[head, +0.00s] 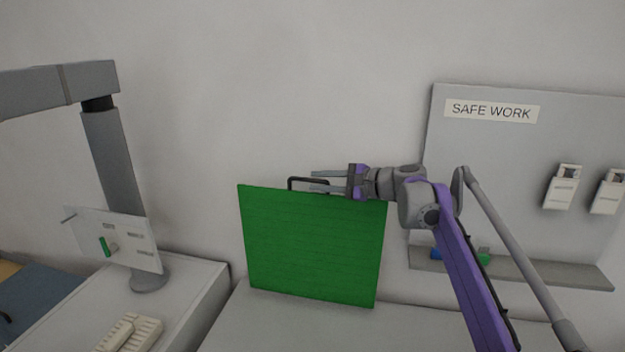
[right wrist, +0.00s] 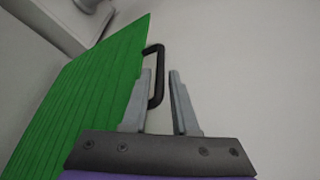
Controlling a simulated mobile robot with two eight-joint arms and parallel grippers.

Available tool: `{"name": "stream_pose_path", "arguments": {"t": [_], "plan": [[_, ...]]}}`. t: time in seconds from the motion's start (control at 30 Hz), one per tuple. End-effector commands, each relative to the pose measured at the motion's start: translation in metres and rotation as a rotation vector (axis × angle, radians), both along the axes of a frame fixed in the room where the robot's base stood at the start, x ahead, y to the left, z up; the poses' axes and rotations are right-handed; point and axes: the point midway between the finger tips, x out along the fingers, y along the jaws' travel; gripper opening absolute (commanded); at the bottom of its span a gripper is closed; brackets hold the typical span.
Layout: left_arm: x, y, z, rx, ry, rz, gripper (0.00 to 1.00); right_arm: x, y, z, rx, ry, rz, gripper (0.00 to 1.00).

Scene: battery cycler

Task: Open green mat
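The green mat (head: 312,248) stands upright as a flat panel on the white counter, near the wall. A black handle (head: 294,183) sticks up from its top edge. My right gripper (head: 318,181) is at the top edge, its fingers pointing left at the handle. In the right wrist view the two grey fingers (right wrist: 162,95) are apart, and the black handle (right wrist: 158,75) lies between them. The green mat (right wrist: 85,95) is on the left there. I cannot tell whether either finger touches the handle. My left gripper is not in view.
A grey board (head: 500,145) with a SAFE WORK label and white holders is on the right, with a shelf (head: 560,277) below. A monitor-like panel (head: 120,238) and a keyboard (head: 130,333) are on the left. The white counter (head: 270,325) is clear before the mat.

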Motion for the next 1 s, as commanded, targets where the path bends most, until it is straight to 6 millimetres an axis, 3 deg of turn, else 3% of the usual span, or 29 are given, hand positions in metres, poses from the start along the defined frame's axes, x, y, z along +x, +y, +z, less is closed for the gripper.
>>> {"name": "stream_pose_path", "arguments": {"t": [0.2, 0.53, 0.7, 1.0], "plan": [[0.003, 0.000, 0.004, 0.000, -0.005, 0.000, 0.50, 0.013, 0.017, -0.004, 0.000, 0.000, 0.000, 0.27], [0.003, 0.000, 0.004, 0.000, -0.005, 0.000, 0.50, 0.015, 0.019, -0.006, 0.000, 0.000, 0.000, 0.27], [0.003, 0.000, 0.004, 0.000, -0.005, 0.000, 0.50, 0.014, 0.019, -0.006, 0.000, 0.000, 0.000, 0.00], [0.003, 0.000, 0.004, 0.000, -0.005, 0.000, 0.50, 0.014, 0.019, -0.006, 0.000, 0.000, 0.000, 0.00]]}}
